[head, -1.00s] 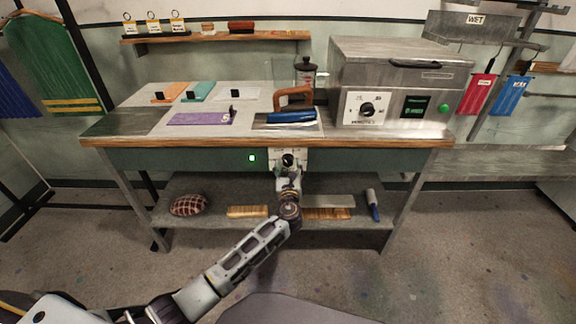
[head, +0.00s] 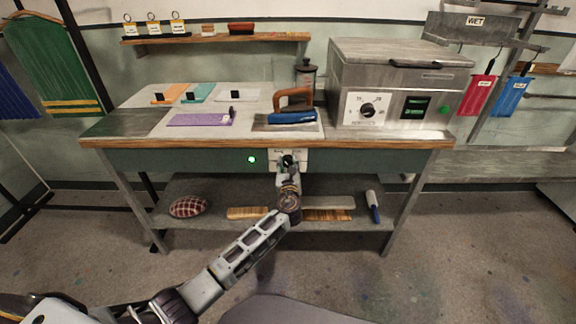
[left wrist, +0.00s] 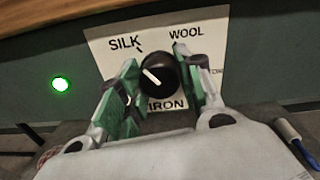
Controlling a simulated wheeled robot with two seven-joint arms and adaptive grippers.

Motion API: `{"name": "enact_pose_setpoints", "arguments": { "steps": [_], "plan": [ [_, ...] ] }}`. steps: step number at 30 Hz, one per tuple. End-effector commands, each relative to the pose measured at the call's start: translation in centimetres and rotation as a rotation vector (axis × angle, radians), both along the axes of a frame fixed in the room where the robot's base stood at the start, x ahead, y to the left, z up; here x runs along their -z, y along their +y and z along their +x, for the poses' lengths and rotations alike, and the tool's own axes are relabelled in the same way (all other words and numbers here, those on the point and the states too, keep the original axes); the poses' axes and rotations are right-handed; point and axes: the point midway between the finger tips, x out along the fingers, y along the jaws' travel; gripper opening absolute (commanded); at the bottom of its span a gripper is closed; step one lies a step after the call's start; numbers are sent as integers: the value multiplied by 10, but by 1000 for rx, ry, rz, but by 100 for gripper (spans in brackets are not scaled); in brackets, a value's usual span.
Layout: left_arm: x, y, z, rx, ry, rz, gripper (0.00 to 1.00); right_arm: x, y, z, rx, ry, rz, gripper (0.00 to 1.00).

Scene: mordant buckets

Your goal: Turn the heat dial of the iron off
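The iron (head: 292,117), blue with a brown handle, stands on the table's front edge area. Its heat dial (left wrist: 157,75) is a black knob with a white pointer line, on a white panel (head: 301,160) below the tabletop. The panel reads SILK, WOOL and IRON; other labels are partly hidden. My right gripper is not in view.
A lit green lamp (head: 252,159) sits left of the panel. The table edge (head: 200,143) runs just above it. A lower shelf (head: 215,190) holds a checked cushion (head: 188,206) and boards. A steel machine (head: 395,90) with another dial stands on the table.

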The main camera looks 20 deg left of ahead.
Motion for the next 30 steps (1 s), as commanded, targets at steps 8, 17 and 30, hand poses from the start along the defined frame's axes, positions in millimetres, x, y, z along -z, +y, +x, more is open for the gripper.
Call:
{"name": "enact_pose_setpoints", "arguments": {
  "steps": [8,17,30],
  "plan": [
    [0,0,0,0,-2,-6,12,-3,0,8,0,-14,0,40],
    [0,0,0,-1,-25,-84,12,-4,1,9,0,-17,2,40],
    [1,0,0,0,-117,-407,12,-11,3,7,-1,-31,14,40]
  ]
}}
